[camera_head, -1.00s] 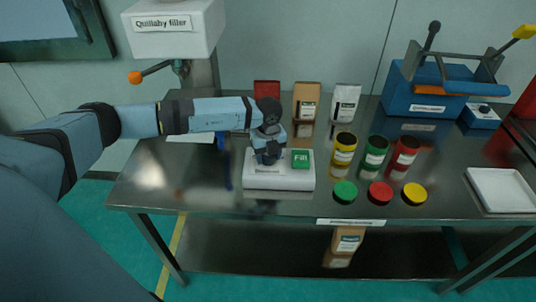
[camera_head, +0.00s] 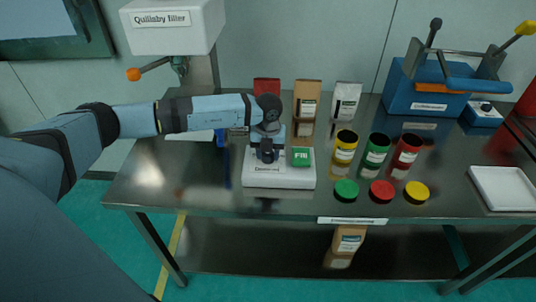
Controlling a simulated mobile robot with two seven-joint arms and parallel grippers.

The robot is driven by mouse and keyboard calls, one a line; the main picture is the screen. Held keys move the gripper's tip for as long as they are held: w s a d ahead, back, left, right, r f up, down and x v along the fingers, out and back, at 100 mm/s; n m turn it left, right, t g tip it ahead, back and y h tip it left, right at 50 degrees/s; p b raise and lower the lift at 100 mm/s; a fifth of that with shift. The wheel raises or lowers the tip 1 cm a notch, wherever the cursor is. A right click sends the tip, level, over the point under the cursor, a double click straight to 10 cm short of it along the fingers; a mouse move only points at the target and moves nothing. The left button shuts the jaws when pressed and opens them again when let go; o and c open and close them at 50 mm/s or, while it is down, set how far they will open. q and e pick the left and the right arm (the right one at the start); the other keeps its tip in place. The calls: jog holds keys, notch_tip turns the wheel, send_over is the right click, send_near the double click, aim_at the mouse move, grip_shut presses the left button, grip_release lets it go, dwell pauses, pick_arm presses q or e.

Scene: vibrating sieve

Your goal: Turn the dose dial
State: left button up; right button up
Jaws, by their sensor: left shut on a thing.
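The dose dial (camera_head: 267,155) is a small dark knob on top of a white box (camera_head: 295,181) with a front label, near the front left of the steel table. A green Fill button (camera_head: 301,157) sits to its right on the same box. My left gripper (camera_head: 267,148) points down over the dial and is shut on it. The fingers and wrist hide part of the dial, so its pointer or marks cannot be read. My right gripper is not in view.
Yellow, green and red jars (camera_head: 376,150) stand right of the box, with green, red and yellow lids (camera_head: 381,191) in front. Several bags (camera_head: 306,98) stand behind. A blue press (camera_head: 424,97) and a white tray (camera_head: 502,190) are farther right. The filler (camera_head: 174,27) hangs upper left.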

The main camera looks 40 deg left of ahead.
pick_arm(q)
jog(key=m+b, duration=0.1)
jog(key=m, duration=0.2)
jog(key=shift+f+m, duration=0.15)
jog(key=shift+m, duration=0.25)
jog(key=m+b, duration=0.2)
jog(key=m, duration=0.3)
jog(key=shift+b, duration=0.3)
jog(key=shift+m+b, duration=0.3)
jog(key=shift+m, duration=1.1)
jog(key=shift+m+b, duration=0.35)
jog(key=shift+m, duration=0.05)
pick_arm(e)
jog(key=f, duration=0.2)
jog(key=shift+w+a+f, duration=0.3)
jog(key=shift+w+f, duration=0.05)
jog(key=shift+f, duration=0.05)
pick_arm(q)
jog(key=shift+m, duration=0.3)
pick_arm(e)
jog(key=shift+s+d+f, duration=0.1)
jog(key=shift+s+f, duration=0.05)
